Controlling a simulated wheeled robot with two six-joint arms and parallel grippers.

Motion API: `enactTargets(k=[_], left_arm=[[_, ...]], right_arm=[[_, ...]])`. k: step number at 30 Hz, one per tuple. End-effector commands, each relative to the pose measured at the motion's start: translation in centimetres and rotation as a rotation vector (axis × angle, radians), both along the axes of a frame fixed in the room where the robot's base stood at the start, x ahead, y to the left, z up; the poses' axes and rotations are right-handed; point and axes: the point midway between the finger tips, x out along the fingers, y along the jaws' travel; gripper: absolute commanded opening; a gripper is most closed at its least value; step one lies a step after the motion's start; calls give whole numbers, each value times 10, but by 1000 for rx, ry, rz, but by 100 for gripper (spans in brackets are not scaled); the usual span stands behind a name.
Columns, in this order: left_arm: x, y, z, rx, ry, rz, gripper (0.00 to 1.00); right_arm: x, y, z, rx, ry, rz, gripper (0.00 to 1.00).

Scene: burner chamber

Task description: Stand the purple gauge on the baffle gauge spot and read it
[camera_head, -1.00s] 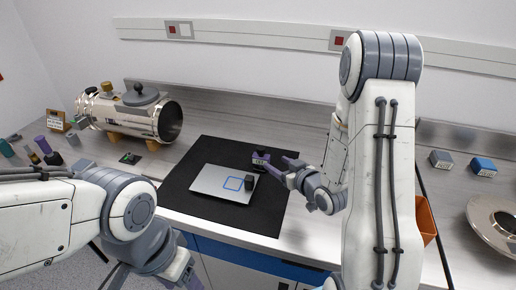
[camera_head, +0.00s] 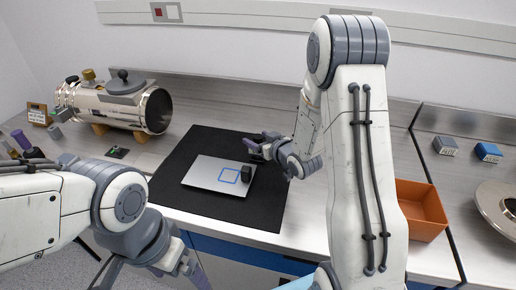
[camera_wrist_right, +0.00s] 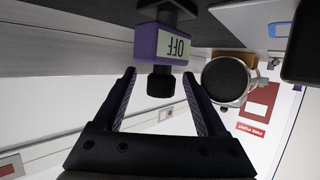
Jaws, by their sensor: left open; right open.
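The purple gauge (camera_wrist_right: 172,45), with a display reading OFF upside down, shows in the right wrist view. My right gripper (camera_wrist_right: 160,74) is open, its fingertips on either side of the gauge's black knob. In the head view this gripper (camera_head: 259,142) is at the mat's back right, and the gauge is hardly visible there. My left gripper (camera_head: 190,270) is open at the front edge, low and empty.
A shiny metal chamber (camera_head: 115,106) lies on wooden supports at the back left. An orange bin (camera_head: 420,212) is right of my right arm. Grey (camera_head: 445,145) and blue (camera_head: 488,152) blocks and a metal flange (camera_head: 490,200) are at the right. The black mat (camera_head: 255,212) has free room in front.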

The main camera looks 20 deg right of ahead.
Motion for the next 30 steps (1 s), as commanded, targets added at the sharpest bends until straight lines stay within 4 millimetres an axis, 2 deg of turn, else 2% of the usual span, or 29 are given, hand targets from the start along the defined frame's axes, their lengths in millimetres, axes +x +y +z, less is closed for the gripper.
enactTargets(k=[1,6,14,15,17,18,20,21,30], left_arm=[[0,0,6,0,0,0,100],[0,0,9,0,0,0,100],[0,0,9,0,0,0,100],[0,0,9,0,0,0,100],[0,0,9,0,0,0,100],[0,0,9,0,0,0,100],[0,0,9,0,0,0,100],[0,0,9,0,0,0,100],[0,0,9,0,0,0,100]], right_arm=[[7,3,-1,1,2,3,74],[25,5,-9,-1,1,-1,74],[28,6,-11,-1,0,-2,74],[28,6,-11,-1,0,-2,66],[28,6,-11,-1,0,-2,44],[28,6,-11,-1,0,-2,28],[28,6,-11,-1,0,-2,5],[28,6,-11,-1,0,-2,0],[28,6,-9,0,-2,-2,0]])
